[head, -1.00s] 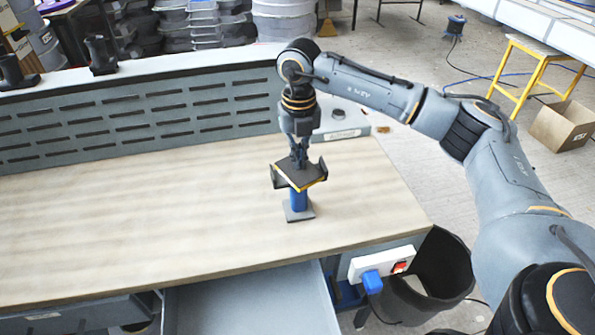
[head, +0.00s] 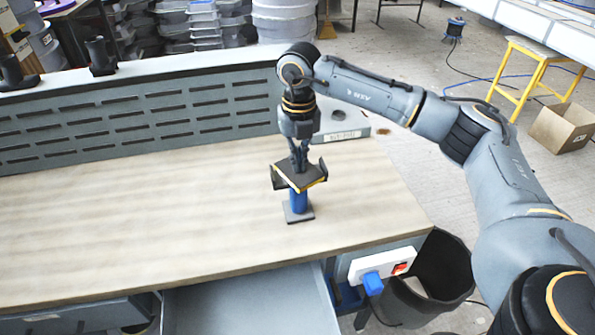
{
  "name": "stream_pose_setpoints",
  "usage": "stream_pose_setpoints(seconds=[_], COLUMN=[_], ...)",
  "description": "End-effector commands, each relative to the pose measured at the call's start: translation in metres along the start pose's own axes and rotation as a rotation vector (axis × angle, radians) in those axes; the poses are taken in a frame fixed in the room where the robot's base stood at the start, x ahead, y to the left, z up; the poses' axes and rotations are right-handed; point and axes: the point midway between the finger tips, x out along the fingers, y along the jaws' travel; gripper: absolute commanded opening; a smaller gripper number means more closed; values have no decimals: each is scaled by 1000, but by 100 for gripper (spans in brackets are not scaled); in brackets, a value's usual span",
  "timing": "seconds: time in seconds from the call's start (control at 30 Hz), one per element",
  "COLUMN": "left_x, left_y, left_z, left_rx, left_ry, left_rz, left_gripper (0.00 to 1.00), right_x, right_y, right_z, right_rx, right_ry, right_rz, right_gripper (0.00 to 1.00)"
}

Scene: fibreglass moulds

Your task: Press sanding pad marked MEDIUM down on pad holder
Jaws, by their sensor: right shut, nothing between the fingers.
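The sanding pad (head: 312,177) is a dark, square piece with a yellow edge. It lies on top of the pad holder (head: 298,201), which has a blue post on a grey square foot and dark raised side pieces at the top. The holder stands upright on the wooden bench near its right end. My right gripper (head: 300,170) is shut and points straight down, its fingertips at the middle of the pad's top face. It grips nothing. No marking on the pad can be read from here. My left gripper is out of view.
The wooden bench top (head: 130,220) is clear to the left of the holder. A slotted grey panel (head: 140,118) runs along its back. An open drawer (head: 250,305), a power strip (head: 382,264) and a black bin (head: 443,268) are at the front right.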

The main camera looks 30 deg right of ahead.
Motion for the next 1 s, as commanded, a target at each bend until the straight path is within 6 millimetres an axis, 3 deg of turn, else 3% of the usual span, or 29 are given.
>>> stream_pose_setpoints(seconds=[1.0], left_x=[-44], left_y=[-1], left_z=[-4], left_rx=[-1], left_ry=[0], left_rz=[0], left_gripper=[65], right_x=[-70], right_y=[0], right_z=[0], right_rx=[0], right_ry=[2], right_rz=[0], right_gripper=[0])
